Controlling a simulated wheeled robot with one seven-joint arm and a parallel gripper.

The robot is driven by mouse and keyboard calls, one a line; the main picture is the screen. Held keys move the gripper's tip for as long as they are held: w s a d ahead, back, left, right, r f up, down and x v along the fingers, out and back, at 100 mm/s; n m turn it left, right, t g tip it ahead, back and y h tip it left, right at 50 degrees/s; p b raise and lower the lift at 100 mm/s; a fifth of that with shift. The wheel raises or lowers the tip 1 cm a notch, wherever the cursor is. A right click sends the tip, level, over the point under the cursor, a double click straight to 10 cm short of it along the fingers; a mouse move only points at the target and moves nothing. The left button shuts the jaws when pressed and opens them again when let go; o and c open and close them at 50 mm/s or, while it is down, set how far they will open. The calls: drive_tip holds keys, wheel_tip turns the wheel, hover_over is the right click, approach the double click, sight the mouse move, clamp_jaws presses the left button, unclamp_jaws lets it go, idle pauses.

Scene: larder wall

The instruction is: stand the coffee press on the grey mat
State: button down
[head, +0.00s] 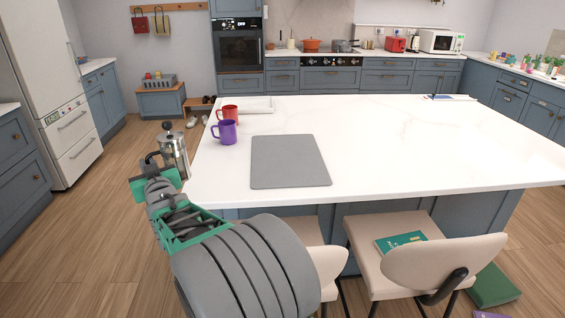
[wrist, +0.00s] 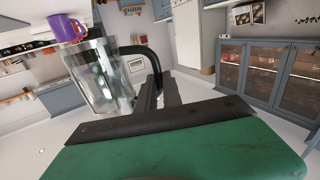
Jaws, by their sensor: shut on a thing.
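The coffee press (head: 174,150) is a clear glass and metal cylinder with a black handle. It is held in the air just off the left edge of the white island, and stands roughly upright in the head view. My gripper (head: 152,168) is shut on its black handle. In the wrist view the glass body (wrist: 103,78) shows left of the fingers (wrist: 160,95), with the handle (wrist: 143,55) running to them. The grey mat (head: 290,162) lies flat and empty on the island top (head: 400,150), to the right of my gripper.
A purple mug (head: 225,132) and a red mug (head: 228,113) stand on the island between the press and the mat's far left corner. A white tray (head: 256,105) lies behind them. Chairs (head: 440,262) stand at the island's front. The island top right of the mat is clear.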

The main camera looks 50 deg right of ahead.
drive_tip(key=w+d+r+m+g+h+b, duration=0.1)
drive_tip(key=w+d+m+g+h+b, duration=0.15)
drive_tip(key=d, duration=1.35)
drive_tip(key=w+d+r+m+g+h+b, duration=0.1)
drive_tip(key=d+m+g+h, duration=0.2)
drive_tip(key=d, duration=1.3)
drive_tip(key=t, duration=0.2)
hover_over(262, 179)
wheel_tip(262, 179, down, 10)
drive_tip(key=shift+s+f+g+h+p, duration=0.1)
drive_tip(key=shift+f+g+h+p, duration=0.25)
drive_tip(key=shift+f, duration=1.2)
drive_tip(key=shift+f, duration=0.1)
drive_tip(key=shift+f, duration=0.15)
drive_tip(key=c, duration=1.5)
unclamp_jaws()
